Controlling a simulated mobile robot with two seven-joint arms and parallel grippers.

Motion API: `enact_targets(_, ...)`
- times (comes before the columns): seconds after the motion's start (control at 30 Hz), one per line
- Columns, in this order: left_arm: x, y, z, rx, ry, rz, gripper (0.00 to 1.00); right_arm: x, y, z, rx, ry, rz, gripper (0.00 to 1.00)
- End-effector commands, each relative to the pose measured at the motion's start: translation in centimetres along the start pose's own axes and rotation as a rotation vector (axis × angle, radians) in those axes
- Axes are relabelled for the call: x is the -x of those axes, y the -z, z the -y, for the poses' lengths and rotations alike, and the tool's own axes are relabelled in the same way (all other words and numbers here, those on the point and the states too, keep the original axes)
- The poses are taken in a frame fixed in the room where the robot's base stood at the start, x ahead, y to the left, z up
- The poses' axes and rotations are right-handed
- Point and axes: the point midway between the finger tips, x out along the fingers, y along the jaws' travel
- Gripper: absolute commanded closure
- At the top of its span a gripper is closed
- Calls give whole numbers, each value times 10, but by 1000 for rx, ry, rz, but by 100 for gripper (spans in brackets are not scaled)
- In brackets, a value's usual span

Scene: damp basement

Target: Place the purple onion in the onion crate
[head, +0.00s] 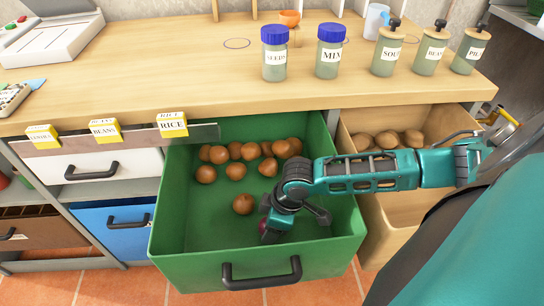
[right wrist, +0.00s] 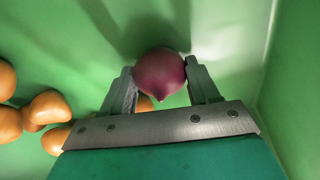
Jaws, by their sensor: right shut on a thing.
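The purple onion (right wrist: 160,73) sits between the two fingers of my right gripper (right wrist: 160,82) in the right wrist view, its pointed tip toward the camera. The fingers are shut on it. In the head view my right gripper (head: 288,222) reaches down inside the open green crate (head: 180,222), near its front right part. Only a small purple edge of the onion (head: 263,226) shows there; the rest is hidden by the gripper. I cannot tell whether the onion touches the crate floor. My left gripper is not in view.
Several brown onions (head: 237,170) lie in the crate, mostly toward its back, with one nearer the front. A wooden drawer (head: 375,118) with brown produce stands open at right. Labelled jars (head: 275,55) stand on the counter (head: 180,75) above. The crate's left front floor is clear.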

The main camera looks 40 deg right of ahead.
Motion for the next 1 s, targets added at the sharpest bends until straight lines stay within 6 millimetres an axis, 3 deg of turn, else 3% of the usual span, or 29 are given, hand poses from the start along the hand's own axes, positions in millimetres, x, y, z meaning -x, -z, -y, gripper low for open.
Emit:
enact_targets(0.27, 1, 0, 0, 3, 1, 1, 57, -1, 0, 0, 0, 0, -1, 72)
enact_targets(0.3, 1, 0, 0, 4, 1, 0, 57, -1, 0, 0, 0, 0, -1, 38)
enact_targets(0.53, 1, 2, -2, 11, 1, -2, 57, -1, 0, 0, 0, 0, 0, 16)
enact_targets(0.83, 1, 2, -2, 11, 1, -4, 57, 1, 0, 0, 0, -1, -1, 14)
enact_targets(1.0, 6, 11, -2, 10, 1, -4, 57, 25, 1, -1, 0, -1, 0, 14)
